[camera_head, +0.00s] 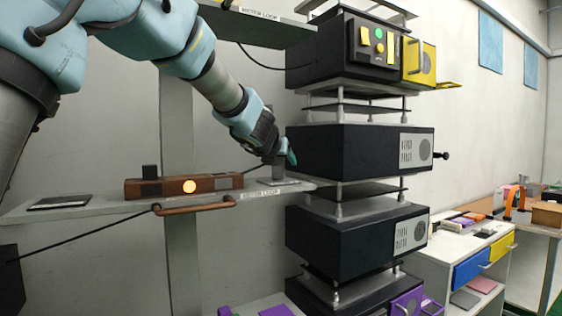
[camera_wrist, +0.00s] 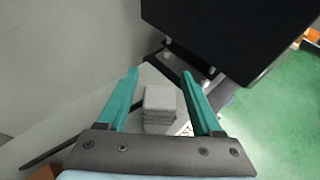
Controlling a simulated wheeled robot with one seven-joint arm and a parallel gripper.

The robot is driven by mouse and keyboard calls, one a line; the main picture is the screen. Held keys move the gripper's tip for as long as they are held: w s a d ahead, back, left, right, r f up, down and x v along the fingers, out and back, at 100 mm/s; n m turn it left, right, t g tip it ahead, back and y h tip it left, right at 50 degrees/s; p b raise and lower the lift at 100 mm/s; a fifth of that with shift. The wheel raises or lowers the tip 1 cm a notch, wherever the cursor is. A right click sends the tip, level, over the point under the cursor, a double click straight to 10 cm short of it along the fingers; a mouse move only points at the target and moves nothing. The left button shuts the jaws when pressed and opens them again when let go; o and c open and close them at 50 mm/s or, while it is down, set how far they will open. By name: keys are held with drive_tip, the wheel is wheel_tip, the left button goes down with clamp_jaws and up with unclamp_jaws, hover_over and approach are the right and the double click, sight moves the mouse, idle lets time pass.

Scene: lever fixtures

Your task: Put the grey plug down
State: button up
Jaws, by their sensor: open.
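The grey plug (camera_wrist: 160,104) stands on the shelf between the two teal fingers of my gripper (camera_wrist: 161,88) in the wrist view. The fingers are spread, with a gap visible on both sides of the plug. In the head view the plug (camera_head: 279,172) stands on a small plate at the right end of the shelf (camera_head: 90,211). My gripper (camera_head: 285,158) is right at it, angled down from the upper left, and partly hides it.
A stack of black boxes (camera_head: 345,153) rises close on the right of my gripper. A brown box with an orange light (camera_head: 165,189) sits on the shelf to the left, beside a dark flat pad (camera_head: 60,202).

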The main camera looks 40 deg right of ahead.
drive_tip(key=shift+r, duration=0.3)
drive_tip(key=p+v, duration=0.2)
drive_tip(key=v, duration=1)
